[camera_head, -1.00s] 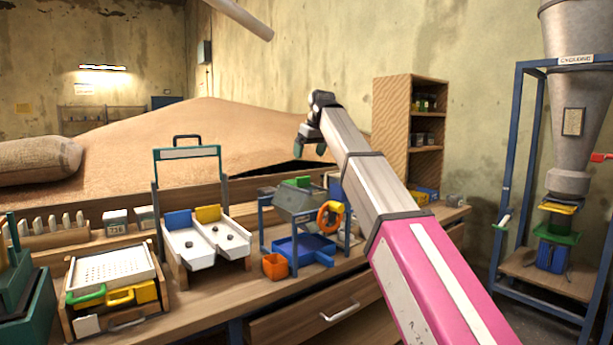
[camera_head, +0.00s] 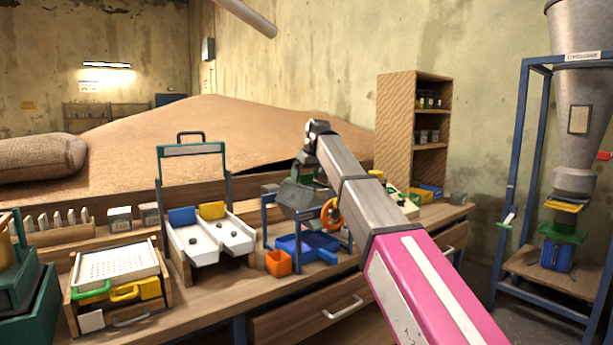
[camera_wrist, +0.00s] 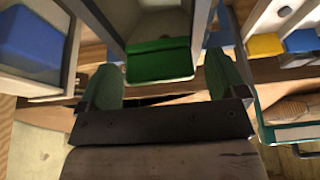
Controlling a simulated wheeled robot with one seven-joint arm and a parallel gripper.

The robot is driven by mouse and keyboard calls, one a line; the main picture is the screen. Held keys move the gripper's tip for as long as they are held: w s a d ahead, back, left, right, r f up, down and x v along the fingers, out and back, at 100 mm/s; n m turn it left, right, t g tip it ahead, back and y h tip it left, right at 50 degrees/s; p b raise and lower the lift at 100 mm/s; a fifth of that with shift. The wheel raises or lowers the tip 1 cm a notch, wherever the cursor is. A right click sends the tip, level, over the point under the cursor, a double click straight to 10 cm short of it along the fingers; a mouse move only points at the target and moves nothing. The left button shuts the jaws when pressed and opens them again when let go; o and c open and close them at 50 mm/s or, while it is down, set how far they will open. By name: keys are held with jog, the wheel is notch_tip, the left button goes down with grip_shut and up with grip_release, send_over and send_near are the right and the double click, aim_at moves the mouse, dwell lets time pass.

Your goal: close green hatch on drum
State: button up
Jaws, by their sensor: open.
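The grey drum (camera_head: 297,197) sits in a blue frame on the bench, with an orange handwheel (camera_head: 331,214) at its right. In the head view my gripper (camera_head: 304,174) is just above the drum, and my arm partly hides its right side. In the wrist view the green hatch (camera_wrist: 158,62) shows at the drum's end, between the two green fingers of my gripper (camera_wrist: 164,78). The fingers are apart and hold nothing. I cannot tell whether they touch the hatch. In the head view the hatch is hard to tell from the fingers.
A blue tray (camera_head: 305,246) lies under the drum, with an orange bin (camera_head: 278,262) beside it. A stand with white chutes (camera_head: 207,239) is on the left. A wooden shelf (camera_head: 397,125) stands behind on the right, near my arm.

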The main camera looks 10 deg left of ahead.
jog(key=c, duration=1.3)
jog(key=s+d, duration=0.5)
jog(key=d, duration=0.1)
jog(key=shift+s+d, duration=0.4)
jog(key=o, duration=1.3)
jog(key=v, duration=1.1)
